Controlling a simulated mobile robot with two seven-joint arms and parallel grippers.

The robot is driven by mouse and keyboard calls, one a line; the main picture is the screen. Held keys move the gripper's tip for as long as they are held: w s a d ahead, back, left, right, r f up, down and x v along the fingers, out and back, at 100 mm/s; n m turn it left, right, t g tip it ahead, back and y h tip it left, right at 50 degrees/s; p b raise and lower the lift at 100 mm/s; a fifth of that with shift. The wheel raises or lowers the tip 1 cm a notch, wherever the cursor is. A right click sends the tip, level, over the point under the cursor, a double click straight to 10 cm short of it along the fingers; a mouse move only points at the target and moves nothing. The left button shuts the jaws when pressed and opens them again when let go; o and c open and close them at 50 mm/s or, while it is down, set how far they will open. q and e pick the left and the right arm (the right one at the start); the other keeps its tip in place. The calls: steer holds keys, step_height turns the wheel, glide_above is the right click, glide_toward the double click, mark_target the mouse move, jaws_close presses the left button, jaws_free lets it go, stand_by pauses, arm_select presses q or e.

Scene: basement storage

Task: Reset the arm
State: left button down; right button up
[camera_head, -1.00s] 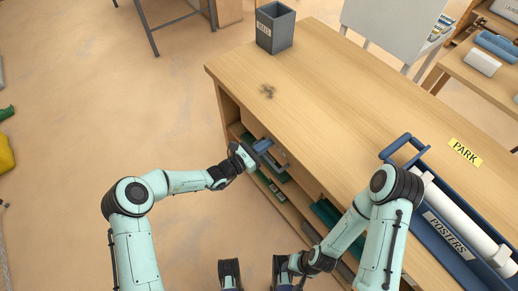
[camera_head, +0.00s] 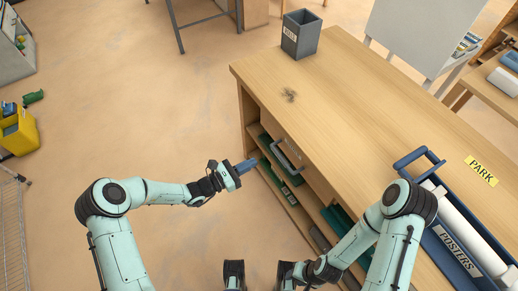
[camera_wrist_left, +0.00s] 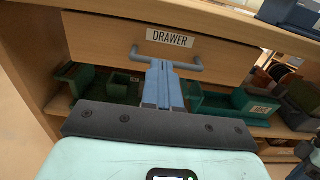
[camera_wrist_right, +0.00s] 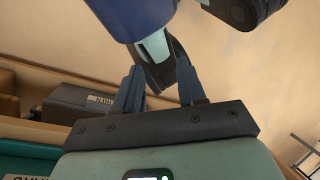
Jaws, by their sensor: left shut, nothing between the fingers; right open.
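My left gripper (camera_head: 246,166) is shut and empty in the head view, in front of the workbench's side. In the left wrist view its fingers (camera_wrist_left: 163,85) are together, in line with the handle (camera_wrist_left: 166,60) of a drawer (camera_wrist_left: 200,50) labelled DRAWER; the drawer looks closed.
The workbench (camera_head: 350,110) carries a grey bin (camera_head: 300,34), a dark smudge (camera_head: 289,95), a blue POSTERS tray (camera_head: 412,157) and a yellow PARK label (camera_head: 481,171). Green bins (camera_wrist_left: 250,102) stand on the shelf below the drawer.

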arm_select(q)
steer(key=shift+a, duration=0.1)
steer(key=s+d+f+m+g+y+p, duration=0.15)
steer(key=s+f+m+g, duration=0.3)
steer(key=s, duration=0.45)
steer(key=s+d+f+m+g+y+p, duration=0.1)
steer(key=s+f+m+g+y+p, duration=0.15)
steer(key=s+f+g, duration=0.4)
steer(key=s+a+r+m+y+p, duration=0.1)
steer(key=s+a+m+y+p, duration=0.2)
steer(key=s+a+m, duration=0.2)
steer(key=s+a+m+y+p, duration=0.4)
steer(key=s+m, duration=0.4)
steer(key=s, duration=0.3)
steer(key=shift+s+a+r+m, duration=0.2)
steer(key=shift+a+r+m, duration=0.15)
steer(key=shift+a+m, duration=0.05)
steer(key=shift+d, duration=0.1)
